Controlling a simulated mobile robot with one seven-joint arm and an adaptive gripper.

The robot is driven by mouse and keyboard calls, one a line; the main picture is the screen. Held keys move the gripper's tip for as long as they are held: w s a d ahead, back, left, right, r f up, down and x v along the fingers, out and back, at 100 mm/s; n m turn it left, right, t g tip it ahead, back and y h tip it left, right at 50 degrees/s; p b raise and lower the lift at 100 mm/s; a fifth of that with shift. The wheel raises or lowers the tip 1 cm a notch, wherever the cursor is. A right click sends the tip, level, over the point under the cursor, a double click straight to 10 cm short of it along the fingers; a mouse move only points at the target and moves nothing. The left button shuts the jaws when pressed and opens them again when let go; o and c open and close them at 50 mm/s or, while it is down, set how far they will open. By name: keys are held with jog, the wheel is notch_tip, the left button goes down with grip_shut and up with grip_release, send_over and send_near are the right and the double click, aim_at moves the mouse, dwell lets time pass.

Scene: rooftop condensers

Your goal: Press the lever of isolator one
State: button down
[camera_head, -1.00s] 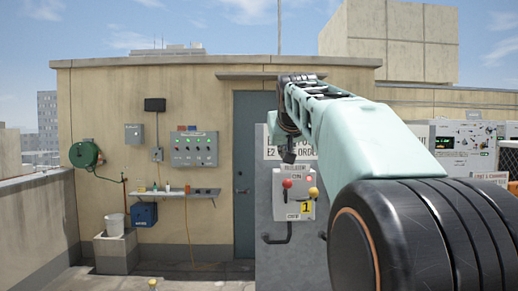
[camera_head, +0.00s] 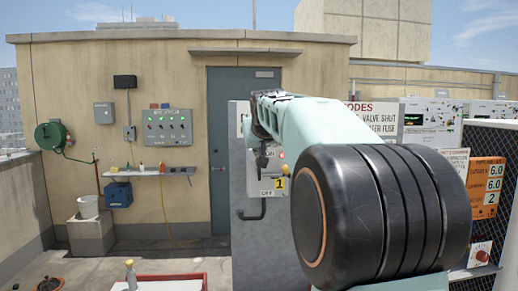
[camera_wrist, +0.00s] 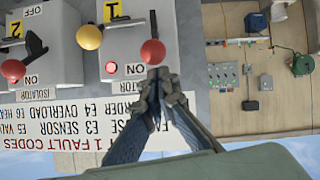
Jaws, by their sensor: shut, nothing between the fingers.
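Isolator one is a pale grey box (camera_head: 267,188) with a yellow "1" label and an OFF mark, on a grey panel. In the wrist view, which is upside down, its box (camera_wrist: 128,43) shows a red ball knob (camera_wrist: 153,52) on a dark lever arm, a yellow ball knob (camera_wrist: 89,36), a red lamp and an ON mark. My gripper (camera_wrist: 160,76) is shut and empty, its tips close to the red knob. I cannot tell whether they touch. In the head view my gripper (camera_head: 262,158) hides the red knob and part of the box.
Isolator two (camera_wrist: 32,45) stands beside isolator one. A fault-code sign (camera_wrist: 75,125) is on the panel. A mesh guard (camera_head: 492,165) and white cabinets are at the right. A red-edged tray (camera_head: 160,281) with a bottle is low in front. A door (camera_head: 225,160) is behind the panel.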

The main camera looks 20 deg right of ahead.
jog(key=shift+f+b, duration=0.15)
jog(key=shift+b, duration=0.2)
jog(key=shift+s+a+f+b, duration=0.1)
jog(key=shift+s+f+b, duration=0.1)
jog(key=shift+b, duration=0.75)
jog(key=shift+s+f+t+b, duration=0.1)
jog(key=shift+t+b, duration=0.2)
jog(key=shift+b, duration=0.3)
